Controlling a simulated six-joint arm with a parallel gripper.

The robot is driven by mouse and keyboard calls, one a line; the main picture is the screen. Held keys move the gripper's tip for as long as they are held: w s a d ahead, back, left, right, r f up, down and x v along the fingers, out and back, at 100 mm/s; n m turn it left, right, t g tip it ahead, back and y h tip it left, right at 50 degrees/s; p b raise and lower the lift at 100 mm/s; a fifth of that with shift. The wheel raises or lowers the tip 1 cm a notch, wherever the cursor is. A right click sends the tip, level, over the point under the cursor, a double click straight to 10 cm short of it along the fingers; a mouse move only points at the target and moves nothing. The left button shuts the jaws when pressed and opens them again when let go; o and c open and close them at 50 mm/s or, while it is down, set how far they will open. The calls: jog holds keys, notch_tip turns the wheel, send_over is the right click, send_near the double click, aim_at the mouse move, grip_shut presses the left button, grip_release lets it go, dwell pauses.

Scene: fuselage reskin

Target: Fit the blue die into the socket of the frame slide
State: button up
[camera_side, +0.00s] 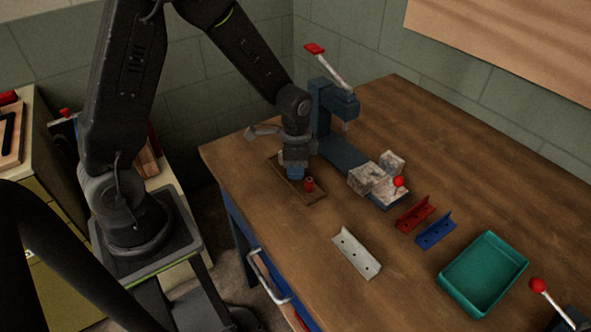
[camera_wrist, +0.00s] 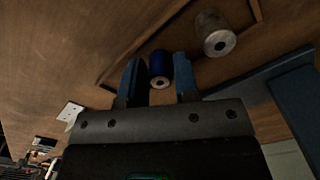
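The blue die (camera_wrist: 157,64) is a small cylinder with a pale, holed end. In the wrist view it sits between the two blue fingers of my gripper (camera_wrist: 158,72), with narrow gaps on both sides. In the side view my gripper (camera_side: 296,171) is low over a wooden tray (camera_side: 316,197), and the blue die cannot be made out apart from the fingers. A blue-grey frame tool (camera_side: 341,104) with a red-tipped lever stands behind my gripper. Its long bar (camera_side: 343,154) runs toward grey blocks. I cannot make out the slide's socket.
A red die (camera_side: 309,185) stands in the tray close to my gripper. A metal cylinder (camera_wrist: 213,34) is beside the blue die. Grey blocks (camera_side: 366,180), a red bracket (camera_side: 415,216), a blue bracket (camera_side: 436,231), a pale plate (camera_side: 356,252) and a green bin (camera_side: 483,273) lie rightward.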

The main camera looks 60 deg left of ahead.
grip_shut()
jog(key=shift+r, duration=0.1)
